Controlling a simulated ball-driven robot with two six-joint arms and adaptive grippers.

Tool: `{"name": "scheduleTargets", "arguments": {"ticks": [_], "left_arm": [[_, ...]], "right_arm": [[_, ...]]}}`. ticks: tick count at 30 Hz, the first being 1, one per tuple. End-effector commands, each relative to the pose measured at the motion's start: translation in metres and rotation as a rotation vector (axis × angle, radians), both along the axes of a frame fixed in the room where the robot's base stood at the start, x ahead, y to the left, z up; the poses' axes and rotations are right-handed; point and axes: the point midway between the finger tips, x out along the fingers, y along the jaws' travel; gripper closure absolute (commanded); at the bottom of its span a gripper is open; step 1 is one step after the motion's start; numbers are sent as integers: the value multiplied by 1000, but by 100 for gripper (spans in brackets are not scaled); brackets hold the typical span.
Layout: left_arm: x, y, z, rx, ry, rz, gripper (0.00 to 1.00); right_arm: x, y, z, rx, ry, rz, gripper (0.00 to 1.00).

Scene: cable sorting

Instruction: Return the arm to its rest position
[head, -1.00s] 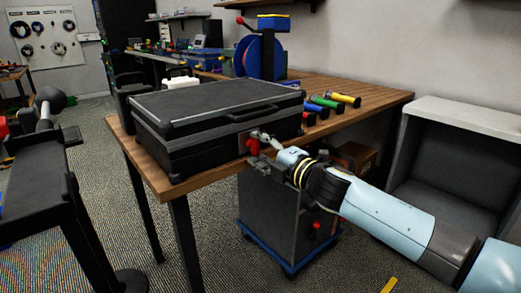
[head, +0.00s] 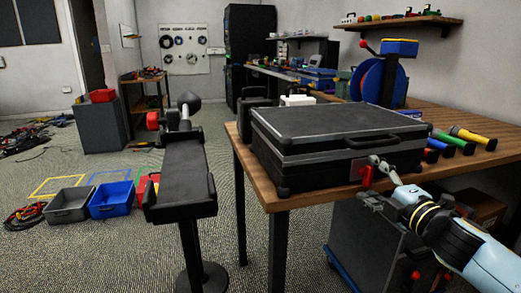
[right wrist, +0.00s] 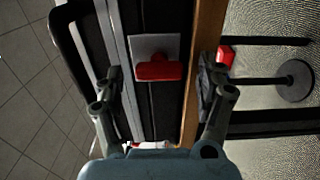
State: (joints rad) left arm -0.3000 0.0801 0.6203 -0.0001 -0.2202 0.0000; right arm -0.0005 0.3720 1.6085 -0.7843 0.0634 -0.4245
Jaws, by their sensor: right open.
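My right gripper (head: 376,182) is at the front right of the black case (head: 320,125), which lies closed on the wooden table (head: 262,196). In the right wrist view my right gripper (right wrist: 160,88) is open, its fingers on either side of the red latch (right wrist: 158,71) on its grey plate. The red latch also shows in the head view (head: 367,176), just behind the fingers. I cannot tell whether the fingers touch the case. My left gripper is not in view.
A black stand (head: 185,180) is left of the table. Grey (head: 69,212) and blue (head: 111,208) bins are on the floor at far left. Blue, green and yellow rolls (head: 472,138) lie right of the case. A cart (head: 350,245) is under the table.

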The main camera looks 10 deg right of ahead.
Motion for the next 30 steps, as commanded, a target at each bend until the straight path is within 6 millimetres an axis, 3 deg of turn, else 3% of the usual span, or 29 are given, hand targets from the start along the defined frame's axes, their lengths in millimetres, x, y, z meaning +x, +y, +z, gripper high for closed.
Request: {"name": "scheduleTargets", "arguments": {"ticks": [5, 8, 11, 15, 18, 30], "left_arm": [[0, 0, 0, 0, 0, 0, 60], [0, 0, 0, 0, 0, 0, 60], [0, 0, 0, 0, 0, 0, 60], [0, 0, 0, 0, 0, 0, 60], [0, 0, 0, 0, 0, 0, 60], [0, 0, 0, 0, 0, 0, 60]], "right_arm": [[-22, -5, -8, 160, 60, -129, 27], [-57, -10, -24, 366, 158, -293, 27], [-111, -7, -50, 612, 312, -487, 27], [-181, 11, -76, 852, 518, -692, 27], [-220, 27, -85, 958, 638, -789, 27], [-338, 81, -86, 1161, 999, -1036, 27]]}}
